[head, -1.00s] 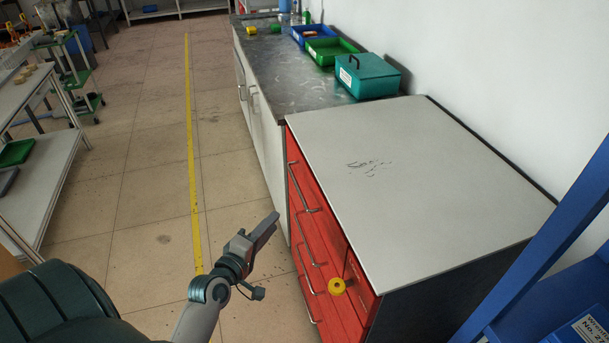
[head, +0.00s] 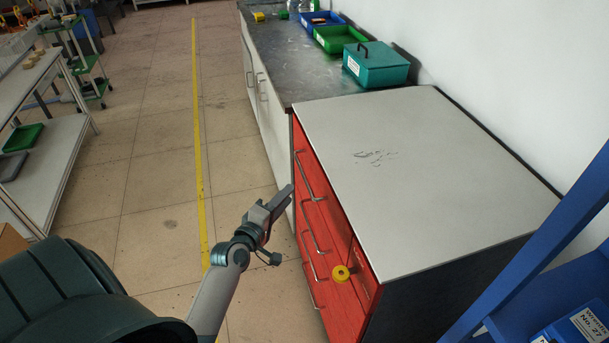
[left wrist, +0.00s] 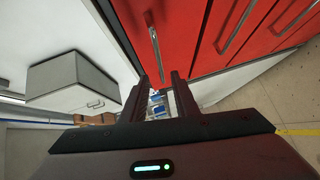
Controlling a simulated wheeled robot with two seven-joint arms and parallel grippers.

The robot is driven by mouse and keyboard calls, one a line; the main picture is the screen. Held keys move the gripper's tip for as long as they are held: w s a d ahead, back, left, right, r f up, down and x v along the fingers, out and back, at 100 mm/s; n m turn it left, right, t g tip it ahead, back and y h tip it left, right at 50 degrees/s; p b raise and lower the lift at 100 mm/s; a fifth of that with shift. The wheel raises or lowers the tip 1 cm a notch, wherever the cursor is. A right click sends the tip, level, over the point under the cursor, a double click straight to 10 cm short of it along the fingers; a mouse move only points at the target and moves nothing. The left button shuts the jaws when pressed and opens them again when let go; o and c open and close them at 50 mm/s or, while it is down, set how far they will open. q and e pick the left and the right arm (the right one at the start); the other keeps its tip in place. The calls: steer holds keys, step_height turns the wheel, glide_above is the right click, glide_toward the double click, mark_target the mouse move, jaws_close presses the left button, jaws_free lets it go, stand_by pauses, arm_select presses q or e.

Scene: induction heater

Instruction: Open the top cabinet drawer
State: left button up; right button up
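The red drawer cabinet (head: 325,225) with a grey top stands at the right in the head view, its drawers shut. The top drawer's metal handle (head: 304,178) is near the upper edge of the red front. My left gripper (head: 284,199) is beside the cabinet front, close to this handle. A handle, apparently the top one (left wrist: 155,53), lies just beyond the fingertips, roughly in line with the gap. I cannot tell whether they touch. My right gripper is not in view.
A yellow round knob (head: 340,273) sticks out from the cabinet's near side of the front. A dark counter (head: 305,75) with a teal box (head: 376,66) stands behind. A blue rack (head: 545,255) is at the right. The floor left of the cabinet is clear.

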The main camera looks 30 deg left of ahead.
mark_target(304, 175)
arm_select(q)
steer(key=w, duration=0.4)
steer(key=w+f+p, duration=0.1)
steer(key=w, duration=0.3)
steer(key=w+a, duration=0.1)
steer(key=w, duration=0.2)
steer(key=shift+w+f, duration=0.35)
steer(key=shift+w, duration=0.05)
steer(key=shift+c, duration=0.6)
jaws_close()
